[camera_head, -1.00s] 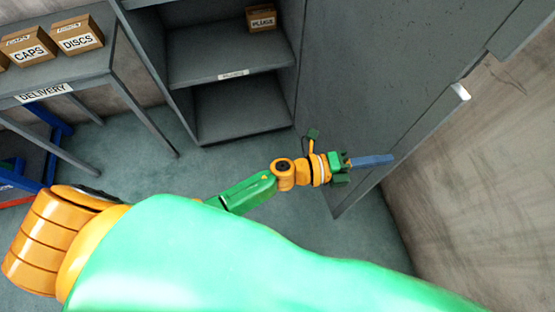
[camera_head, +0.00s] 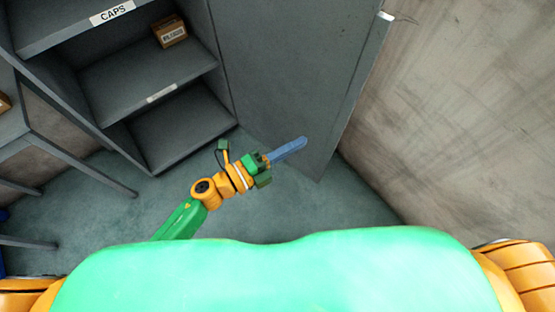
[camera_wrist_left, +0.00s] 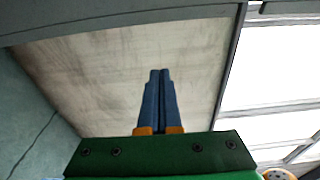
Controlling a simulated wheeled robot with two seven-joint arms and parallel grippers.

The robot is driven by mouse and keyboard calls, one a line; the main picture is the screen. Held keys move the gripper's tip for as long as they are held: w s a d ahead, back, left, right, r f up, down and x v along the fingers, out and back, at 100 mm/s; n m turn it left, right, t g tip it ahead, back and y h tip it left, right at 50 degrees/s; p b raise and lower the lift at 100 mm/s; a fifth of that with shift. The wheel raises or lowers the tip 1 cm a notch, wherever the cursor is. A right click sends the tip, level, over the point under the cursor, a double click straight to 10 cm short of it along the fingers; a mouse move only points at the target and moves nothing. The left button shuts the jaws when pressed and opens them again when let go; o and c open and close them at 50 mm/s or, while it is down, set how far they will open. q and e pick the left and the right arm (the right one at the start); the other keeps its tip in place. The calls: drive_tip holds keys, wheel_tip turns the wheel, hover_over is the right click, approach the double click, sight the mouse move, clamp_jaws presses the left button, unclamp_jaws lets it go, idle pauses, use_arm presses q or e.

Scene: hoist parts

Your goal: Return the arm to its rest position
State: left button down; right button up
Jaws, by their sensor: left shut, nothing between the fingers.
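My left gripper (camera_head: 290,149) has its long blue fingers shut with nothing between them. In the head view it reaches out in front of the grey cabinet door (camera_head: 285,75), near the door's lower end. I cannot tell whether the fingers touch the door. The left wrist view shows the two blue fingers (camera_wrist_left: 158,100) side by side, with the brown wall behind them. My right gripper is not in any view.
The open grey cabinet (camera_head: 150,80) has a shelf label reading CAPS and one small brown box (camera_head: 170,31) on a shelf. A grey table (camera_head: 70,158) stands at the left. The scuffed wall (camera_head: 460,110) is at the right. Green floor (camera_head: 330,205) lies clear between.

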use_arm(q)
drive_tip(key=s+a+f+n+t+y+p, duration=0.1)
drive_tip(key=s+a+f+n+y+p, duration=0.2)
drive_tip(key=a+f+n+y, duration=1.25)
drive_tip(key=s+a+f+n+g+p, duration=0.1)
drive_tip(key=s+a+f+n+g, duration=0.3)
drive_tip(key=s, duration=0.7)
drive_tip(key=s+a+f+n+g+p, duration=0.1)
drive_tip(key=s+a+f+n+g, duration=0.3)
drive_tip(key=s+f+n, duration=0.4)
drive_tip(key=s+f, duration=0.3)
drive_tip(key=s, duration=0.1)
drive_tip(key=shift+a, duration=0.4)
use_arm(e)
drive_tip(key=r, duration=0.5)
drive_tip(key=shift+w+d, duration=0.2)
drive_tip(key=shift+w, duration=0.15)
use_arm(q)
drive_tip(key=shift+n, duration=0.25)
